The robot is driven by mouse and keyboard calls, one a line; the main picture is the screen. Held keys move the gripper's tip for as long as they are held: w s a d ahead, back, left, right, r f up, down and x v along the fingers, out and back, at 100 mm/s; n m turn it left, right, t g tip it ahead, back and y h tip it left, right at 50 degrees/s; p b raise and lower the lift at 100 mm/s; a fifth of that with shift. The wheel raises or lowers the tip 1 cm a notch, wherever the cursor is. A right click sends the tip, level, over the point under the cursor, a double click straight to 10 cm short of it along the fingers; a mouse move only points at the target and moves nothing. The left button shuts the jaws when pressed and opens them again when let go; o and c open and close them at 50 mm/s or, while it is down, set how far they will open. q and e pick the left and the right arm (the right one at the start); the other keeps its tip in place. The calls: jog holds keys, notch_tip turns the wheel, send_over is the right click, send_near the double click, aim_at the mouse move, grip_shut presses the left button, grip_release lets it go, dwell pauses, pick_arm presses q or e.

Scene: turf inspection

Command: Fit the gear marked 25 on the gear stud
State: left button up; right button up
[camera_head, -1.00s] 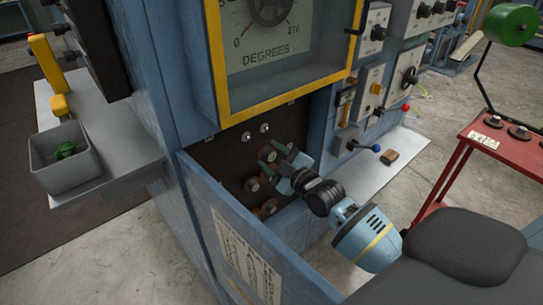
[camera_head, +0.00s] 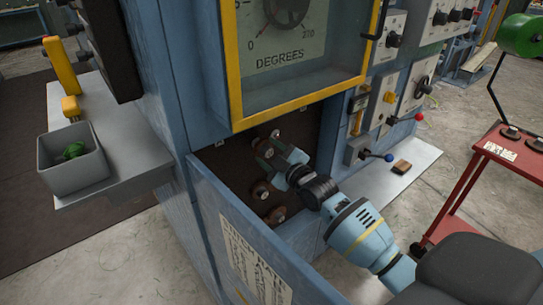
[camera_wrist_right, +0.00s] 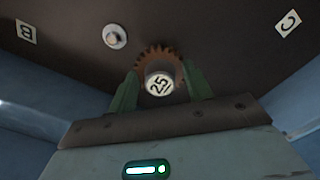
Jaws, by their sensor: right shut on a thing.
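My right gripper (camera_head: 270,153) reaches into the dark recess under the degrees dial. In the right wrist view its green fingers (camera_wrist_right: 158,90) are shut on the brown toothed gear marked 25 (camera_wrist_right: 158,84), whose white hub face is toward the camera. A bare metal stud (camera_wrist_right: 115,36) stands on the dark back panel, up and left of the gear. A stud also shows in the head view (camera_head: 275,133), just above the gripper. Whether the held gear touches the panel or sits around a stud is hidden. My left gripper is not in view.
Labels B (camera_wrist_right: 26,31) and C (camera_wrist_right: 288,23) mark the back panel. A grey bin (camera_head: 72,160) with a green item is on the left shelf.

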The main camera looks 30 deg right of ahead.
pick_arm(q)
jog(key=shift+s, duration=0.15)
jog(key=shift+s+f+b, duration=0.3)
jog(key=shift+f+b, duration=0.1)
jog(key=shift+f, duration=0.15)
pick_arm(e)
jog(key=shift+w+a, duration=0.2)
jog(key=shift+w, duration=0.95)
jog(key=o, duration=1.1)
jog(key=shift+s+d, duration=0.2)
jog(key=shift+s, duration=1.1)
jog(key=shift+s+d, duration=0.15)
jog(key=shift+s, duration=1.1)
jog(key=shift+s+d, duration=0.2)
jog(key=shift+s, duration=1.1)
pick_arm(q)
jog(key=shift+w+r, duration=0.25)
